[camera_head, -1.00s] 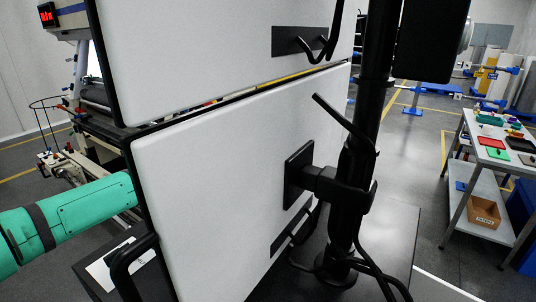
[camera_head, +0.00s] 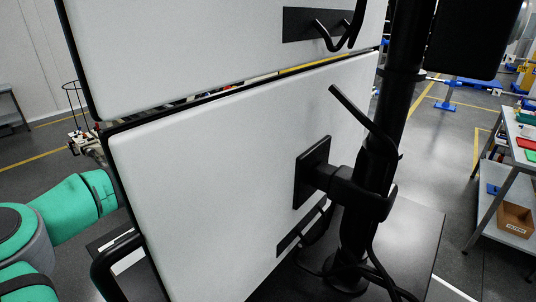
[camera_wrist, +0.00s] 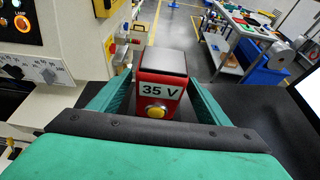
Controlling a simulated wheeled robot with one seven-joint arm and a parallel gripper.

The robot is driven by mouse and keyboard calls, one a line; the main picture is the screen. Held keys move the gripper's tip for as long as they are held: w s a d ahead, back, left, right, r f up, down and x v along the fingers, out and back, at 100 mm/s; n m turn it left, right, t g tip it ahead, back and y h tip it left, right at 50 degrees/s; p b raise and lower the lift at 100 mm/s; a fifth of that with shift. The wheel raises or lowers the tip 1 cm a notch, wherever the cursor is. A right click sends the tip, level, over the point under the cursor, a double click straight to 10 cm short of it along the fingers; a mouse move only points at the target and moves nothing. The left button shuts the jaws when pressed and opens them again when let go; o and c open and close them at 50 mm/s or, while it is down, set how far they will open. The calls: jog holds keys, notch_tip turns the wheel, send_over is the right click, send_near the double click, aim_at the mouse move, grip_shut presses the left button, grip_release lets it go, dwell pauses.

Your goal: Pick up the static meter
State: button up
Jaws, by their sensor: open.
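The static meter (camera_wrist: 163,71) is a red box with a dark top, a white label reading "35 V" and a yellow button, seen in the wrist view. It stands upright on a dark surface (camera_wrist: 270,120). My gripper (camera_wrist: 158,92) is open, with one green finger on each side of the meter. I cannot tell whether either finger touches it. In the head view the meter and gripper are hidden behind the large pale monitor backs (camera_head: 230,165); only part of my green arm shows at left.
A black monitor post (camera_head: 375,150) with hanging cables stands in front. A machine with a graduated scale (camera_wrist: 35,70) is left of the meter in the wrist view. A grey cart (camera_head: 510,185) with a cardboard box (camera_head: 515,219) stands at right, beyond open floor.

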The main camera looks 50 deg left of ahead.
jog(key=x, duration=0.4)
jog(key=shift+w, duration=0.35)
jog(key=shift+s+a, duration=0.2)
jog(key=shift+w+d, duration=0.1)
jog(key=c, duration=1.3)
jog(key=shift+w+r, duration=0.1)
